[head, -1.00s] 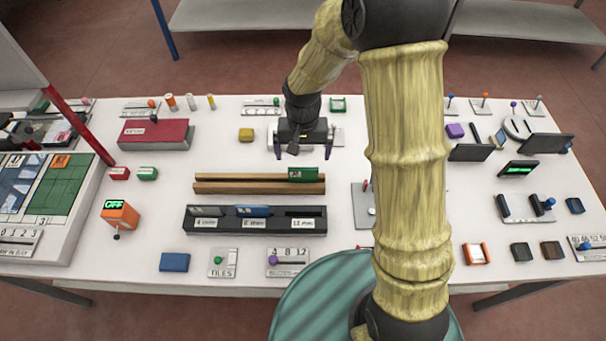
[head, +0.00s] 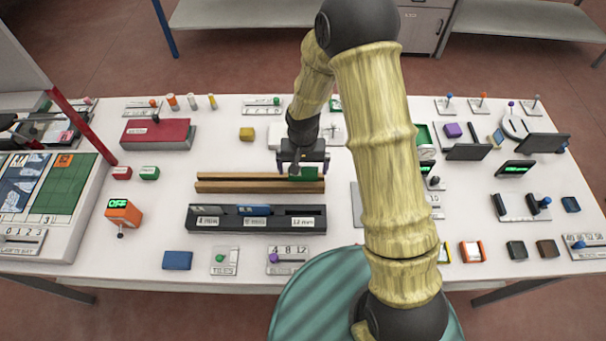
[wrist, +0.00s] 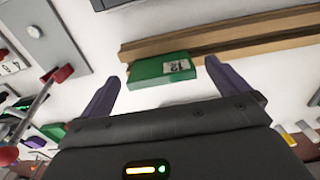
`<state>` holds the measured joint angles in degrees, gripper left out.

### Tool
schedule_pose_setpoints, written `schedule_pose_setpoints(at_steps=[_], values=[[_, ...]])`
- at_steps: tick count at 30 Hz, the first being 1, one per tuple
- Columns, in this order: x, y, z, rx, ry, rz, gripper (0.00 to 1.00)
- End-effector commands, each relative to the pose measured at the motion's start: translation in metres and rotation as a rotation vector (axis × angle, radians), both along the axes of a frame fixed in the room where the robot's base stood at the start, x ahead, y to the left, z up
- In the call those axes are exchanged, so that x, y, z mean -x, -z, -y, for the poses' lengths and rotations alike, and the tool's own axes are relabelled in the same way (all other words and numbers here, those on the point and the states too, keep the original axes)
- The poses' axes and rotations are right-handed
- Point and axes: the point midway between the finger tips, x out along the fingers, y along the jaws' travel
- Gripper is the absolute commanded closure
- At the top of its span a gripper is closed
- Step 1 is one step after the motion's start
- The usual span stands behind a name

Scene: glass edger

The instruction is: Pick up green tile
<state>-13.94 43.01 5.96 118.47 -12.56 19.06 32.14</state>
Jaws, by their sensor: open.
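The green tile (head: 302,174) rests at the right end of the wooden rack (head: 240,187) in the head view, partly hidden by my gripper. In the wrist view the green tile (wrist: 160,70) is a flat green block with a small white label, against the wooden rails (wrist: 230,40). My gripper (head: 303,167) is open just above and behind the tile. In the wrist view my gripper's two dark fingers (wrist: 160,78) are spread, one toward each end of the tile, with nothing between them touching.
A black slotted holder (head: 256,224) with thickness labels stands in front of the rack. A grey plate (wrist: 40,35) with a red-knobbed lever (wrist: 62,73) is close by in the wrist view.

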Motion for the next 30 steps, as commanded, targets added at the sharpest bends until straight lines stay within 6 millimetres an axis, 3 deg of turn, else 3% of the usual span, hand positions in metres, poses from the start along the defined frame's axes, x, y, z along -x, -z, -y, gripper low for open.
schedule_pose_setpoints(at_steps=[12,28,30], values=[[-0.005,0.040,0.000,-0.001,0.001,-0.001,0.00],[-0.005,0.041,0.000,-0.002,0.001,0.000,0.00],[-0.005,0.041,0.000,-0.002,0.001,0.000,0.12]])
